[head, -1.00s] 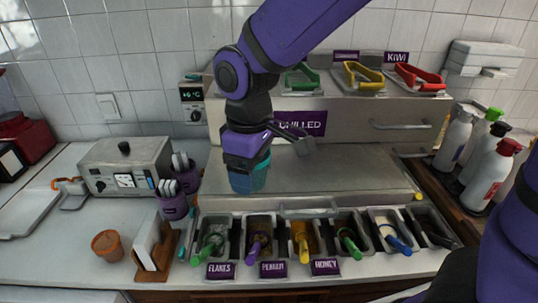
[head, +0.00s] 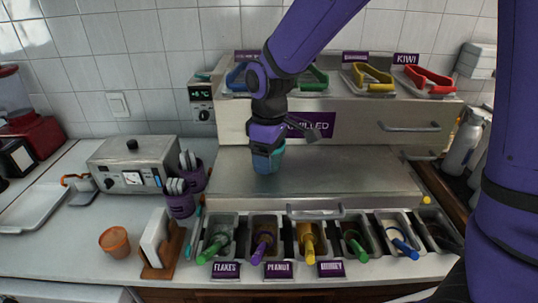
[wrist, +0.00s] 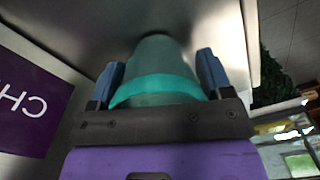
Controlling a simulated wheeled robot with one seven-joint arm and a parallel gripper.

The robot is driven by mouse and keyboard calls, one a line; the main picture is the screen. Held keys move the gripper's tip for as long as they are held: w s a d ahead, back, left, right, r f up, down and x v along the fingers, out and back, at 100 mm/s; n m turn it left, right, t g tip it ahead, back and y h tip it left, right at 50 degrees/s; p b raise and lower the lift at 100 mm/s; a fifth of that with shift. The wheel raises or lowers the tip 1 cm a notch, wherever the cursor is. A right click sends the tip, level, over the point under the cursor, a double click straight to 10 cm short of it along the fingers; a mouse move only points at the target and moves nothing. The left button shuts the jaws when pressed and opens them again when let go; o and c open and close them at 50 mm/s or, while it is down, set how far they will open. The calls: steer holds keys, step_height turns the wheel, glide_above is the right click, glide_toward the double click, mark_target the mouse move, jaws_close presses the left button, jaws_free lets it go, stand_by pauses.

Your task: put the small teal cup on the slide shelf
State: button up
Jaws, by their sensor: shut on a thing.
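The small teal cup (head: 267,161) is held in my gripper (head: 266,148), just over the steel shelf (head: 340,180) in front of the "CHILLED" sign. In the wrist view the cup (wrist: 157,75) sits between the two blue fingers of my gripper (wrist: 160,85), with a brighter teal band across it. The cup looks about upright in the head view. I cannot tell whether its base touches the steel surface.
Topping bins with coloured handles (head: 307,240) line the shelf's front edge. Tongs (head: 370,78) lie on the raised back ledge. A grey appliance (head: 135,178) and purple utensil cups (head: 180,205) stand left. Bottles (head: 462,140) stand right. The steel shelf's right part is clear.

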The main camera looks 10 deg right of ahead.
steer(key=shift+f, duration=0.15)
steer(key=o, duration=0.9)
step_height(320, 180, up, 12)
steer(key=s+d+r+m+t, duration=0.3)
steer(key=s+d+r+m, duration=0.3)
steer(key=s+d, duration=0.45)
steer(key=s+d+m+t, duration=0.2)
steer(key=s+d+m, duration=0.3)
steer(key=s+d, duration=0.4)
steer(key=shift+s+f+t, duration=0.2)
steer(key=shift+s+t, duration=0.1)
steer(key=shift+s, duration=0.05)
